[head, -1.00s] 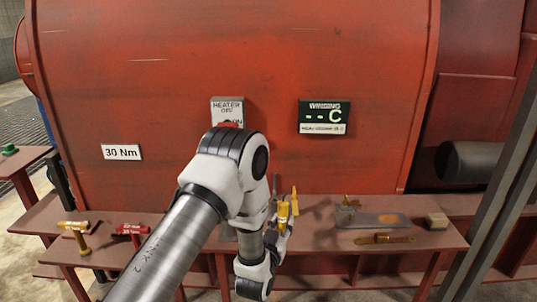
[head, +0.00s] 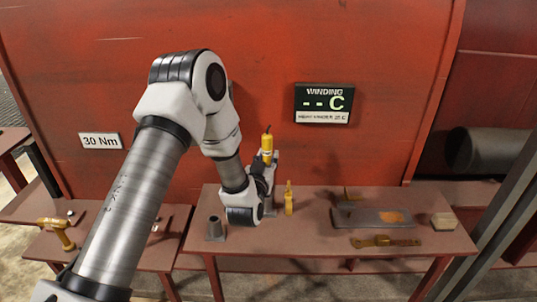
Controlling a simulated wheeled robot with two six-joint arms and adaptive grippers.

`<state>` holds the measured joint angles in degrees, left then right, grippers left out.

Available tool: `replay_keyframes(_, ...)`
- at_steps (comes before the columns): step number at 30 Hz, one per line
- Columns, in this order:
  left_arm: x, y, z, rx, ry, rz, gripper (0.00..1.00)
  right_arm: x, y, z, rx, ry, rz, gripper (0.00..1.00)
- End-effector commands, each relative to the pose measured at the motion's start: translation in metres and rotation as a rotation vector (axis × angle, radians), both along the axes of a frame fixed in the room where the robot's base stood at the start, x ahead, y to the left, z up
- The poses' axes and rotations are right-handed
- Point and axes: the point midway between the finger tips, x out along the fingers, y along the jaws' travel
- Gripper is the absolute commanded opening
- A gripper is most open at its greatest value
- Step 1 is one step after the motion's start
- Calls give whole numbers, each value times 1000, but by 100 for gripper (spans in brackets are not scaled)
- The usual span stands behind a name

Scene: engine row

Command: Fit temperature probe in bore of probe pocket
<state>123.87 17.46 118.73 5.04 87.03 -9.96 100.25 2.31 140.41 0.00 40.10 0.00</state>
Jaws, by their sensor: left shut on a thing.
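My left gripper (head: 266,167) is shut on a yellow-handled piece with a dark top, which looks like the temperature probe (head: 267,144). It holds the probe roughly upright above the back of the middle table. The probe's lower part is mostly hidden by the gripper and wrist. A grey cone-shaped piece with a dark opening on top, which looks like the probe pocket (head: 215,230), stands on the table's left end. The gripper is above it and to its right, and the probe is apart from it. My right gripper is not in view.
A yellow bottle (head: 289,200) stands on the table (head: 315,234) just right of my wrist. Further right are a grey plate (head: 370,218), a brown-gold tool (head: 385,241) and a tan block (head: 443,221). The red machine wall (head: 400,60) rises close behind.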

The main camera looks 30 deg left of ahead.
Motion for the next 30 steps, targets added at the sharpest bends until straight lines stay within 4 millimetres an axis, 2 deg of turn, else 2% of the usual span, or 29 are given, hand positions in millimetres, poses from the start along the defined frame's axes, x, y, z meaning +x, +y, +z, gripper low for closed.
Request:
replay_keyframes(4,-1,0,-2,-1,0,-2,0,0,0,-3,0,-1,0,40)
replay_keyframes(8,-1,0,-12,-1,0,-2,0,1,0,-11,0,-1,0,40)
replay_keyframes(21,-1,0,-57,0,1,-2,0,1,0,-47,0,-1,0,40)
replay_keyframes(30,-1,0,-58,-1,0,-2,0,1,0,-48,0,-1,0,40)
